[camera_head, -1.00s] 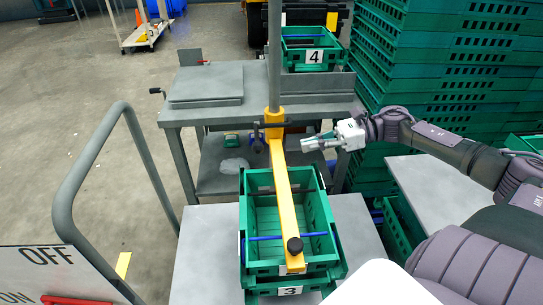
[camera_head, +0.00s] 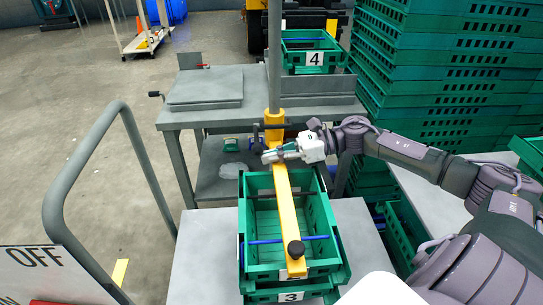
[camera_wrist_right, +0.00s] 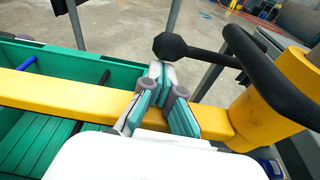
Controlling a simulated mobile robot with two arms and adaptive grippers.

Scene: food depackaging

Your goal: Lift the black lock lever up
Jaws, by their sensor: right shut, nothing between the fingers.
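The black lock lever (camera_head: 257,135) is at the yellow collar on the grey post, at the far end of the yellow beam (camera_head: 287,215). In the right wrist view a black ball-ended rod (camera_wrist_right: 185,48) and a thick curved black bar (camera_wrist_right: 262,72) show beside the yellow collar (camera_wrist_right: 262,112). I cannot tell how they join. My right gripper (camera_head: 270,156) is shut and empty, over the beam's far part, just on the near side of the lever. In the wrist view its fingertips (camera_wrist_right: 160,72) are just below the black ball; contact is unclear. My left gripper is out of view.
A green crate (camera_head: 320,225) stands under the beam on a grey table (camera_head: 205,245). A black knob (camera_head: 295,249) is on the beam's near end. A grey workbench (camera_head: 225,112) stands behind; green crates (camera_head: 450,70) are stacked at right.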

